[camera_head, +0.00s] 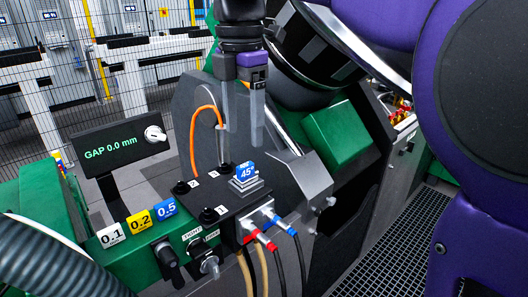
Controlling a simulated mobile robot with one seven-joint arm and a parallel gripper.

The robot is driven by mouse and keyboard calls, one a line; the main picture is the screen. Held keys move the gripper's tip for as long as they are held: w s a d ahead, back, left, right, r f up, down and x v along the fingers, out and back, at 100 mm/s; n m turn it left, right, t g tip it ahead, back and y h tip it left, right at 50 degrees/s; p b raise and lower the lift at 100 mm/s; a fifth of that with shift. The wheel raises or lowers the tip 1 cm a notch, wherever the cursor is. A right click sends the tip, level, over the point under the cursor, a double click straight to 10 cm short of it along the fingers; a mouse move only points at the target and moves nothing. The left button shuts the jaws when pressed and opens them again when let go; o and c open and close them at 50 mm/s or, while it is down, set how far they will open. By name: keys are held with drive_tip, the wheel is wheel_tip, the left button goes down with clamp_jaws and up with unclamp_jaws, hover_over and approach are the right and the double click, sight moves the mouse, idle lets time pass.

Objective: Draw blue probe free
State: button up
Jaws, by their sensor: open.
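The blue probe (284,226) is a slim blue-sleeved plug with a dark lead. Its tip meets a pale socket plate (258,217) on the front of a black box (205,205). A matching red probe (264,239) sits just left of it in the same plate. My gripper (241,138) points down with its two fingers apart and nothing between them. It is above the box, higher in the picture than the blue probe and a little left of it, not touching it. The exact depth between them is hard to tell.
A blue block marked 45° (246,174) stands on the box below my fingers. An orange cable (193,130) loops at their left. Numbered tags (139,219) and a gap display (122,148) lie left. A grey angled part (306,175) is close right of the blue probe.

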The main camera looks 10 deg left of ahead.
sight(245, 165)
wheel_tip(245, 165, down, 9)
drive_tip(key=shift+b, duration=1)
clamp_jaws()
